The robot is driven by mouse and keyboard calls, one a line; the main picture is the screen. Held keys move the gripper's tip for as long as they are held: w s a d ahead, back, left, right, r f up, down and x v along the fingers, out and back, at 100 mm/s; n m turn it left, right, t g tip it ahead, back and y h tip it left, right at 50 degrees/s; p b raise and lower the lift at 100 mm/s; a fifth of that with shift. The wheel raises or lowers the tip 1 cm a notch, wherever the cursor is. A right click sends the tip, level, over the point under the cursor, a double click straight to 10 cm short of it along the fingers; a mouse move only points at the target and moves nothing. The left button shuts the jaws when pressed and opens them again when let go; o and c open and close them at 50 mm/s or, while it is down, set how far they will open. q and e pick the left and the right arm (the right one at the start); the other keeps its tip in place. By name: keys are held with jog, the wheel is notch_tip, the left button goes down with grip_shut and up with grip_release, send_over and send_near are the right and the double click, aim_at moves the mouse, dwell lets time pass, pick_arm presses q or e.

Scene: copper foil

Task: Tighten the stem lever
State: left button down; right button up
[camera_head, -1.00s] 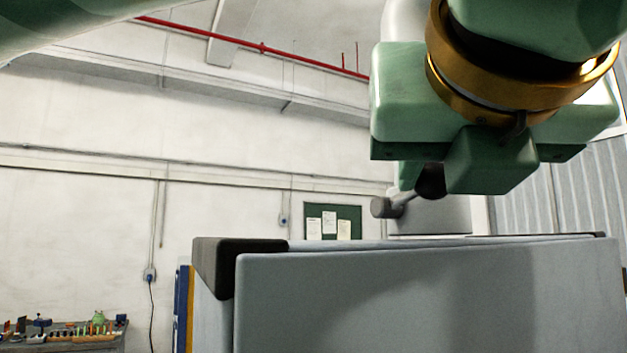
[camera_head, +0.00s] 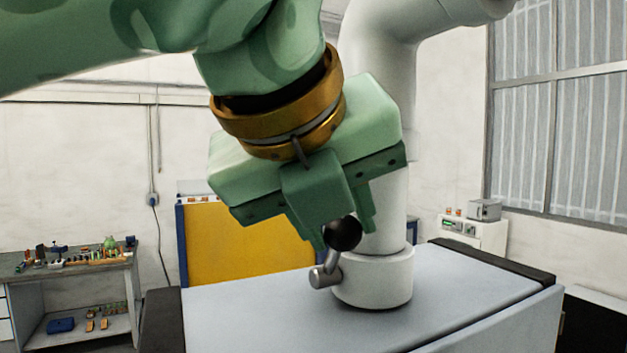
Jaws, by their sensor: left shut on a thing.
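The stem lever (camera_head: 331,262) is a short metal rod with a black ball knob (camera_head: 343,234) on top and a grey cylindrical pivot at its foot. It sticks out at the left side of the white collar at the base of the white stem (camera_head: 385,215). The lever tilts up and to the right. My left gripper (camera_head: 341,232), green with a gold wrist ring, points down over the lever and is shut on its knob. Its palm hides part of the stem. My right gripper is not in view.
The stem stands on a grey-topped cabinet (camera_head: 240,315) with dark edge strips. A yellow panel (camera_head: 235,248) stands behind. A workbench (camera_head: 120,268) with small tools is at the left, and a small white cabinet (camera_head: 485,235) at the right. The cabinet top around the collar is clear.

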pick_arm(q)
jog(key=shift+w+a+r, duration=0.1)
jog(key=shift+w+r, duration=0.05)
dwell(0.3)
jog(key=c, duration=1.1)
grip_release()
jog(key=shift+w, duration=0.1)
jog(key=shift+o, duration=0.2)
jog(key=v, duration=1.6)
jog(key=shift+r+g, duration=0.15)
jog(key=shift+g, duration=0.15)
jog(key=shift+w+a, duration=0.15)
